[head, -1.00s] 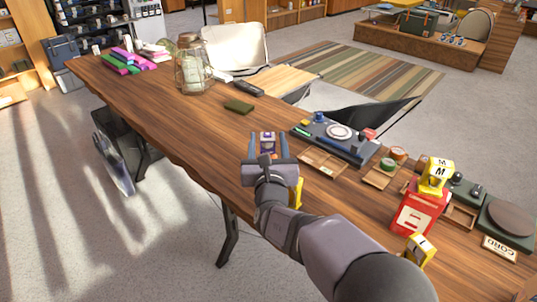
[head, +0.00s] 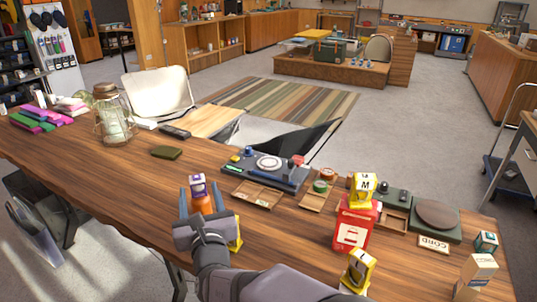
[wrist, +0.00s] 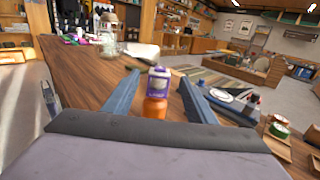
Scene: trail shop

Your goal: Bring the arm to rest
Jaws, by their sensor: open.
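My gripper (head: 204,204) is over the near part of the wooden table (head: 120,180), its two blue-grey fingers spread apart. An orange bottle with a purple and white box-like top (head: 199,185) shows between the fingers in the head view. In the wrist view, the same purple-topped bottle (wrist: 157,85) stands upright between the open fingers (wrist: 155,95), with gaps on both sides. Its base is hidden behind my gripper. A yellow thing (head: 236,238) is partly hidden beside my wrist.
A red box with a yellow block on top (head: 354,222) and a yellow box (head: 358,268) stand to the right. Wooden trays (head: 258,194) and a dark device (head: 265,168) lie beyond my gripper. A glass jar (head: 113,122) stands far left. The table between is mostly clear.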

